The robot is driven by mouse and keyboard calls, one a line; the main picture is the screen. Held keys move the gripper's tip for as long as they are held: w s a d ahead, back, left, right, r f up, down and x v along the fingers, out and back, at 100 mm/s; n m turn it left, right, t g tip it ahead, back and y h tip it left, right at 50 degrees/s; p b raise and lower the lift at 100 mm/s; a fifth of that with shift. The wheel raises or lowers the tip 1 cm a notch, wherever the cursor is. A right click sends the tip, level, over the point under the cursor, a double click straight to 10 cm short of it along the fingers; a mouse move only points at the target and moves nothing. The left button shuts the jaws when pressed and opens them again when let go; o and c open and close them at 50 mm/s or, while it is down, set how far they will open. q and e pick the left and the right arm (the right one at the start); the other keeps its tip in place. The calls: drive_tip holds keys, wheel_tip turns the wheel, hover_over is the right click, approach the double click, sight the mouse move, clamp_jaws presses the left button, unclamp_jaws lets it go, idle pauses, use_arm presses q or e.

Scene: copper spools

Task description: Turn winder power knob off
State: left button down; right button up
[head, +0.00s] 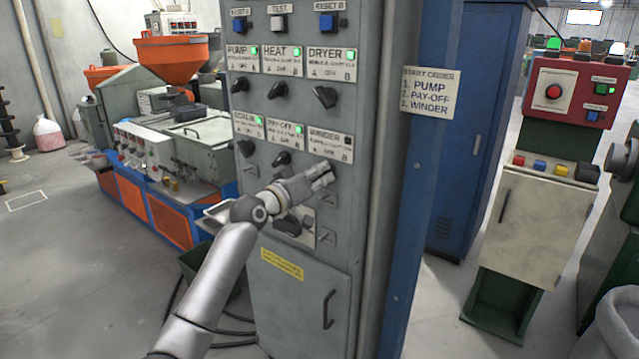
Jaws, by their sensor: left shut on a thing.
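The grey control cabinet (375,200) stands in the middle of the head view. Its winder label (328,146) is at the right end of the lower label row, and the small lamp on it looks dark. My left gripper (325,176) reaches up from the lower left to the spot just below this label. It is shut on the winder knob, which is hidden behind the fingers. The pay-off knob (282,158) is just left of the gripper, and the dryer knob (325,97) is above it. My right gripper is not in view.
Pump (240,85) and heat (277,89) knobs sit higher on the panel; other labels show green lamps. A start order sign (430,92) hangs at right. A red-topped control stand (565,92) stands farther right. An orange-hopper machine (172,60) is at left.

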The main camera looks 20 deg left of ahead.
use_arm(q)
drive_tip(key=m+b, duration=0.2)
drive_tip(key=m, duration=0.1)
drive_tip(key=shift+f, duration=0.1)
drive_tip(key=shift+m+b, duration=0.35)
drive_tip(key=shift+m, duration=0.85)
drive_tip(key=c, duration=1.5)
unclamp_jaws()
drive_tip(key=shift+o, duration=0.2)
drive_tip(key=shift+s, duration=0.1)
drive_tip(key=v, duration=1.1)
drive_tip(key=shift+s, duration=0.4)
